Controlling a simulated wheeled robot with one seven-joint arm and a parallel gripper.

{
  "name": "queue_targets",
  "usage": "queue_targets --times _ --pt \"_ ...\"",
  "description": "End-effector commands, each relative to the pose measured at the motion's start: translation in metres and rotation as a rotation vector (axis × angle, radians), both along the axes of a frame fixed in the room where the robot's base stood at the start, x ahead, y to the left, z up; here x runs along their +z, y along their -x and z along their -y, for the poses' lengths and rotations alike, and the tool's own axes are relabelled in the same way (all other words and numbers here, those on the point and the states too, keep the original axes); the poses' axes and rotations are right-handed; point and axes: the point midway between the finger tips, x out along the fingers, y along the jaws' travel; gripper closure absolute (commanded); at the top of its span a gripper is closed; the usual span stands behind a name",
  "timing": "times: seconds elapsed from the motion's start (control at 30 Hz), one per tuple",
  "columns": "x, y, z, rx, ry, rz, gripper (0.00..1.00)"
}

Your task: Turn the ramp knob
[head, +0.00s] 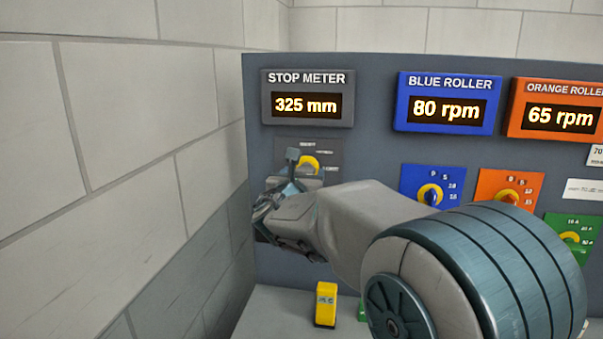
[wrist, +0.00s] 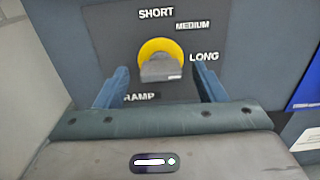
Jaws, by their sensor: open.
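The ramp knob (head: 309,163) is yellow with a grey grip bar, on a dark plate below the stop meter. In the wrist view the knob (wrist: 158,50) has the words short, medium and long around its top and right side, and ramp below left. A small white mark shows at the lower right of its grip; which word it points to is unclear. My gripper (wrist: 161,75) is open, with one blue finger on each side of the knob and visible gaps between. In the head view my gripper (head: 292,168) partly covers the knob's plate.
The stop meter (head: 307,100) reads 325 mm. To the right are the blue roller display (head: 447,105) at 80 rpm, the orange one (head: 560,112) at 65 rpm, and their knobs. A yellow block (head: 326,305) stands on the ledge below. A wall rises close at left.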

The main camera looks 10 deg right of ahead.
Motion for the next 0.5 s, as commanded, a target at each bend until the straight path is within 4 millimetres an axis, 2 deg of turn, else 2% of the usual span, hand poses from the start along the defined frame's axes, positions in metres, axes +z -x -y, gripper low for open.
queue_targets --times 0.27,0.3,0.43,0.47,0.5 --pt "0.0001 -0.0018 0.0011 0.000 0.000 0.000 0.36" --pt "0.0001 -0.0017 0.0010 0.000 0.000 0.000 0.39" --pt "0.0001 -0.0017 0.0009 0.000 0.000 0.000 0.75" --pt "0.0001 -0.0016 0.0008 0.000 0.000 0.000 0.81" --pt "0.0001 -0.0016 0.0008 0.000 0.000 0.000 0.81"
